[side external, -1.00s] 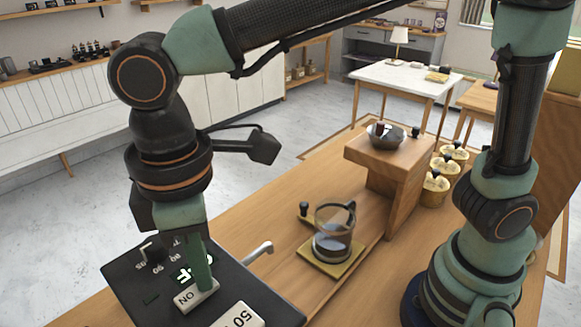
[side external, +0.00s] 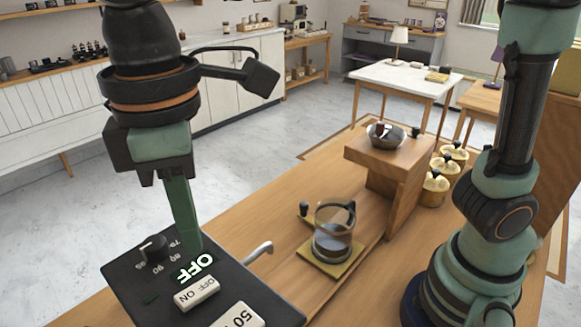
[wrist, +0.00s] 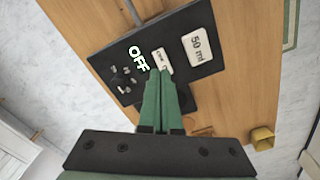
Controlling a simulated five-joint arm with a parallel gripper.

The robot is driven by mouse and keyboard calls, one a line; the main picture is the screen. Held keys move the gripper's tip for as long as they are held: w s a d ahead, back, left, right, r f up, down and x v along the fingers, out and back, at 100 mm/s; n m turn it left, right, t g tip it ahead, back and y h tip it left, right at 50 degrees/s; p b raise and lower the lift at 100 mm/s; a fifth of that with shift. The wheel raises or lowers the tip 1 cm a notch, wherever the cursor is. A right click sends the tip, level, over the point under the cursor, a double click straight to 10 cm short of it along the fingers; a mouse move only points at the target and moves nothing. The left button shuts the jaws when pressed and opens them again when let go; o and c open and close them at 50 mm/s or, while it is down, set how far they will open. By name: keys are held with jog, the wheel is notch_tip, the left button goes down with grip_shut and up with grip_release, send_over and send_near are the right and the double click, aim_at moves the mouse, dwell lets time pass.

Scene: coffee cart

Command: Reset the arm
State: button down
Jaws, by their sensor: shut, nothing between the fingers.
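My gripper (side external: 190,248) is shut and empty, with its green fingers together and pointing down above the black control panel (side external: 262,297). The panel carries a lit OFF display (side external: 195,267), a white OFF/ON switch (side external: 196,293), a white button marked 50 (side external: 237,316) and a black knob (side external: 152,247). In the wrist view my gripper (wrist: 163,78) shows shut, its tips overlapping the white switch (wrist: 161,62) from that angle. The 50 ml button (wrist: 198,47) and the OFF display (wrist: 138,58) are clear there.
A glass vessel (side external: 333,233) stands on a yellow-edged base (side external: 345,267) right of the panel, near a metal spout (side external: 258,252). A wooden stand (side external: 385,170) holds a dark bowl (side external: 386,136). Yellow containers (side external: 435,190) stand behind it.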

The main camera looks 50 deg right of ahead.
jog(key=shift+r, duration=0.25)
jog(key=shift+d, duration=0.1)
jog(key=w+d+f+m+t, duration=0.1)
jog(key=d+m, duration=0.3)
jog(key=d, duration=0.6)
jog(key=w+d+f+m+t, duration=0.1)
jog(key=d+m, duration=0.3)
jog(key=d, duration=0.6)
jog(key=w+d+f+m+t, duration=0.1)
jog(key=d+f+m+t, duration=0.1)
jog(key=d, duration=0.8)
jog(key=shift+w+d+f+m+t, duration=0.25)
jog(key=shift+w+m+t, duration=0.15)
jog(key=shift+m+t, duration=0.5)
